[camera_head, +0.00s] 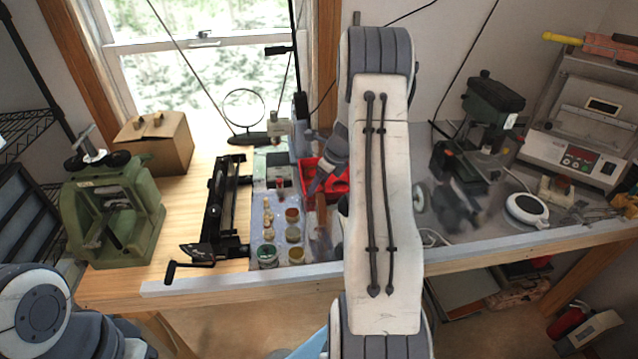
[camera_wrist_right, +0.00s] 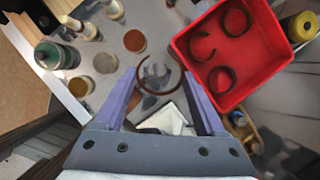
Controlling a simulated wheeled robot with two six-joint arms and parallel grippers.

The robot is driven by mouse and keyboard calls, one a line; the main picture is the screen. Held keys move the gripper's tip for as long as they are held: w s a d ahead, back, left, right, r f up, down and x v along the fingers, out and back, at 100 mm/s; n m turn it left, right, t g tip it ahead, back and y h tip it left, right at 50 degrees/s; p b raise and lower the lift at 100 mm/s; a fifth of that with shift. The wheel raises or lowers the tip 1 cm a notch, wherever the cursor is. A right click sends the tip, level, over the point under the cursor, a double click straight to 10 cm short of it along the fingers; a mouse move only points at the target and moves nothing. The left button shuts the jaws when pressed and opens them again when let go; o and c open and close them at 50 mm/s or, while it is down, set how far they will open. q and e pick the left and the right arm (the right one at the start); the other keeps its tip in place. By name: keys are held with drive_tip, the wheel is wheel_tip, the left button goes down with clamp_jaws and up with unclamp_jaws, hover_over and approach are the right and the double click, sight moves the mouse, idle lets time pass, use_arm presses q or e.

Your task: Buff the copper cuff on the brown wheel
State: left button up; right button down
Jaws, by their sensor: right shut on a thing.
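My right gripper (camera_wrist_right: 159,78) is shut on a thin brown copper cuff (camera_wrist_right: 141,87), an open ring held between its two purple fingertips in the wrist view. In the head view my right gripper (camera_head: 316,188) is beside the red tray (camera_head: 342,188), partly hidden by my own arm; the cuff is too small to tell there. The held cuff is outside the tray, left of it in the wrist view. A grinder-like machine (camera_head: 452,207) with wheels stands right of my arm; it is blurred, and I cannot tell which wheel is brown. My left gripper is out of view.
The red tray (camera_wrist_right: 181,46) holds three loose dark cuffs. Several jars (camera_head: 268,256) stand on a grey mat left of it. A drill press (camera_head: 490,105) and a round white device (camera_head: 526,208) stand on the right. The bench's front edge (camera_head: 215,283) is raised.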

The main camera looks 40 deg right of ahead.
drive_tip(key=shift+s+a, duration=0.25)
drive_tip(key=shift+s, duration=0.15)
idle(0.5)
drive_tip(key=shift+s+d, duration=0.15)
drive_tip(key=shift+s+f, duration=0.1)
drive_tip(key=shift+f, duration=0.05)
idle(0.5)
drive_tip(key=shift+p, duration=0.5)
idle(0.5)
drive_tip(key=shift+w+p, duration=0.2)
drive_tip(key=shift+p, duration=0.2)
idle(0.6)
drive_tip(key=shift+d, duration=0.1)
idle(0.7)
drive_tip(key=shift+p, duration=0.35)
